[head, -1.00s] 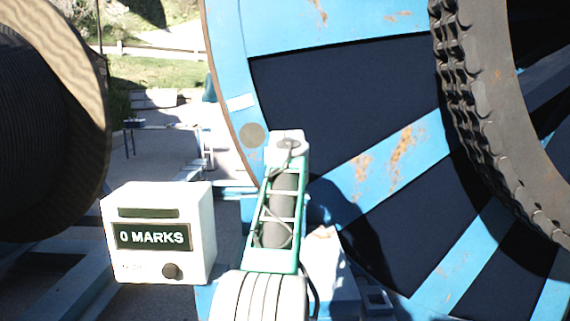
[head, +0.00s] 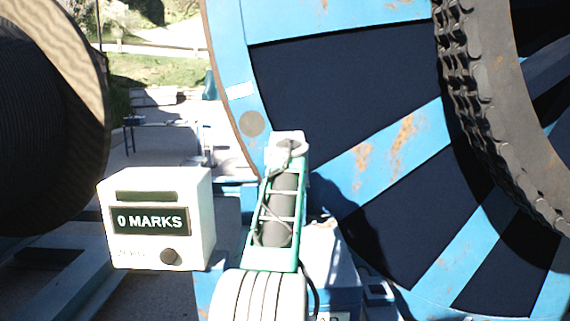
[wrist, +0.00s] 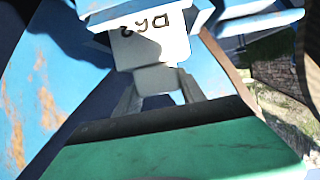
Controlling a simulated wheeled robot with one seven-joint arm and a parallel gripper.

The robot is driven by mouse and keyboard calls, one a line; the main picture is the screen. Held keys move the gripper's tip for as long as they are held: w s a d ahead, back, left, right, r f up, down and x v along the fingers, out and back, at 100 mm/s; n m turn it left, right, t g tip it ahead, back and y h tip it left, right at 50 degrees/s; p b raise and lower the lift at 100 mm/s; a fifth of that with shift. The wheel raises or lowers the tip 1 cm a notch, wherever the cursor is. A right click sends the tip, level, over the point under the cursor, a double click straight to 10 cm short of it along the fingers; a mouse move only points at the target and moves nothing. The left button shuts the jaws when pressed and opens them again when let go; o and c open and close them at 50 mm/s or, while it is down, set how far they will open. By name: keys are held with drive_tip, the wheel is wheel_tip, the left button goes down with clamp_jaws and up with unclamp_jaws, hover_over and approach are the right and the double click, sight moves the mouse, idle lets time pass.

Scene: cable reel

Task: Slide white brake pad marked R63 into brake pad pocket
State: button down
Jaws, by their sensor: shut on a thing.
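A white brake pad (wrist: 150,48) with dark upside-down lettering is near the top of the wrist view. The lettering is partly shadowed and hard to read, but fits R63. My gripper (wrist: 158,84) is shut on the pad's narrower near end, one grey finger on each side. Pale blue parts (wrist: 244,22) lie close beside and beyond the pad at the top. I cannot tell whether they are the brake pad pocket, or whether the pad touches them. In the head view my own arm hides the gripper and pad.
A large blue reel (head: 395,155) with dark panels and a chain-toothed ring (head: 490,110) fills the right. A white counter box (head: 195,205) reading 0 MARKS stands left of my arm. Another cable reel (head: 45,130) is at the far left.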

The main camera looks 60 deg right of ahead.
drive_tip(key=shift+f+b, duration=0.85)
drive_tip(key=shift+f, duration=0.1)
idle(0.4)
drive_tip(key=shift+f+b, duration=0.4)
drive_tip(key=shift+f, duration=0.1)
idle(0.3)
